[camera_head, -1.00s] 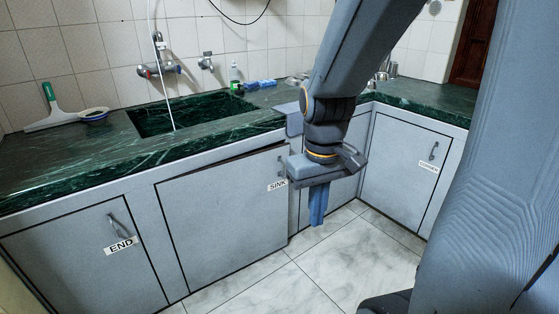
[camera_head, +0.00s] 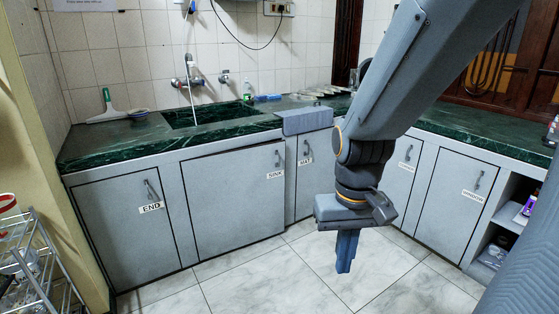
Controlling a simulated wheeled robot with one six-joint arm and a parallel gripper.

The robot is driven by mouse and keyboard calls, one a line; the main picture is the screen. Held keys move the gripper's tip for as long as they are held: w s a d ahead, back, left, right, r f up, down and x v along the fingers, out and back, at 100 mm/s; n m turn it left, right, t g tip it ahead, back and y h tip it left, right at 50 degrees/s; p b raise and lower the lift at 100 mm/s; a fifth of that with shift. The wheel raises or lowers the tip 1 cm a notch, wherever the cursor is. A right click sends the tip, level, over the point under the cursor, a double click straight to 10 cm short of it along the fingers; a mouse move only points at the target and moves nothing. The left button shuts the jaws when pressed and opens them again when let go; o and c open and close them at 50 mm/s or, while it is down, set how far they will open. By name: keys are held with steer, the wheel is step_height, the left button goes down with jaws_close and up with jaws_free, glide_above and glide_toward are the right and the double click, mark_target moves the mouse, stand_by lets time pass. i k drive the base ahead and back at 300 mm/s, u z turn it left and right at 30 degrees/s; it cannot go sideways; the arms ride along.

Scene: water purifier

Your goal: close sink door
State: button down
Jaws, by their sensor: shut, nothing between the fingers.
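The sink door (camera_head: 235,205) is a pale grey cabinet panel with a SINK label and a small handle (camera_head: 278,158) near its upper right corner. It stands slightly ajar: its right edge sits a little out from the cabinet front, and a dark gap shows along its top. My gripper (camera_head: 347,255) is to the right of the door, apart from it, over the open floor. It points down, and its fingers are shut with nothing between them.
A green marble counter (camera_head: 110,143) with a sink (camera_head: 220,112) runs above the doors. The END door (camera_head: 125,225) is at left. A wire rack (camera_head: 40,262) stands at lower left. Tiled floor (camera_head: 260,280) in front is clear. Open shelves (camera_head: 505,235) are at right.

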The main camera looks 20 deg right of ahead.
mark_target(235, 198)
steer(key=z, duration=0.7)
steer(key=i, duration=1.65)
steer(key=u, duration=0.65)
